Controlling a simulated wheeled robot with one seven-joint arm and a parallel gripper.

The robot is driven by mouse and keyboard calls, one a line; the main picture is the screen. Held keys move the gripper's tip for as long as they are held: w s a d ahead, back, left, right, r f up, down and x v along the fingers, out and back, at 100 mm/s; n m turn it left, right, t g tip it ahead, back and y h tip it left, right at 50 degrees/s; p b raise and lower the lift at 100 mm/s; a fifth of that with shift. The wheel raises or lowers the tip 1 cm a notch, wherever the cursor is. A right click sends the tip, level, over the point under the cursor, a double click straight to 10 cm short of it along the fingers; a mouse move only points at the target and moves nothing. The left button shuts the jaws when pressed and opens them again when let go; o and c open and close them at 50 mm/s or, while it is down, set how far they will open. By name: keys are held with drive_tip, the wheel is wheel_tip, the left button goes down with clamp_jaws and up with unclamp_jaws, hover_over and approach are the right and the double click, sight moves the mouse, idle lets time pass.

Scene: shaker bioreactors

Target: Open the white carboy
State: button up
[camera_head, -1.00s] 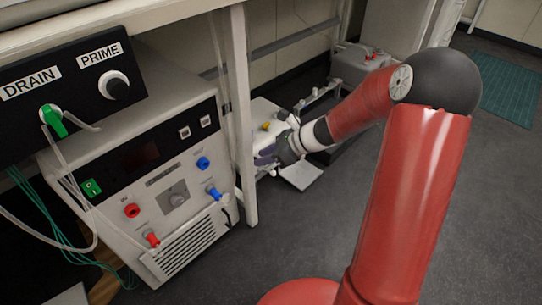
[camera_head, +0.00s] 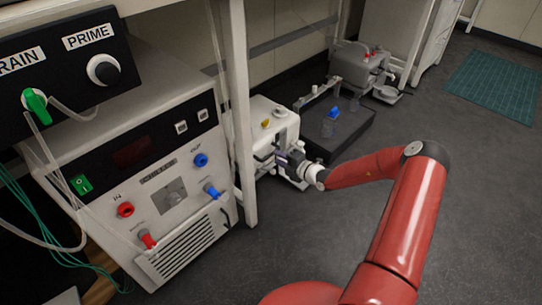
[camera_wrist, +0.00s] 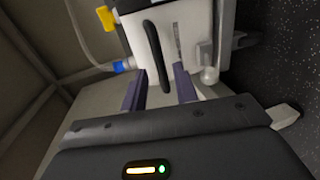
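The white carboy (camera_head: 262,109) stands on the floor under the bench, just right of the bench leg, in the head view. It has a yellow part and a pale round cap on top. In the wrist view its white body (camera_wrist: 188,28) fills the top middle, with a dark curved handle (camera_wrist: 157,55) on the near face and yellow and blue fittings at the left. My gripper (camera_wrist: 160,85) is open; its two purple fingers stand on either side of the handle's lower end. Whether they touch it I cannot tell. In the head view my gripper (camera_head: 284,160) is at the carboy's front.
A black platform (camera_head: 345,138) with a blue-capped clear bottle (camera_head: 330,120) is right of the carboy. A grey unit (camera_head: 352,66) with red fittings stands behind. The bench leg (camera_head: 243,150) and control box (camera_head: 150,180) bound the left. Floor at the right is open.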

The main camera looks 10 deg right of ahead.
sight(271, 154)
drive_tip(key=x, duration=0.4)
drive_tip(key=shift+w+a+f+b, duration=0.1)
drive_tip(key=shift+w+a+b, duration=0.15)
drive_tip(key=shift+w+b, duration=0.05)
clamp_jaws()
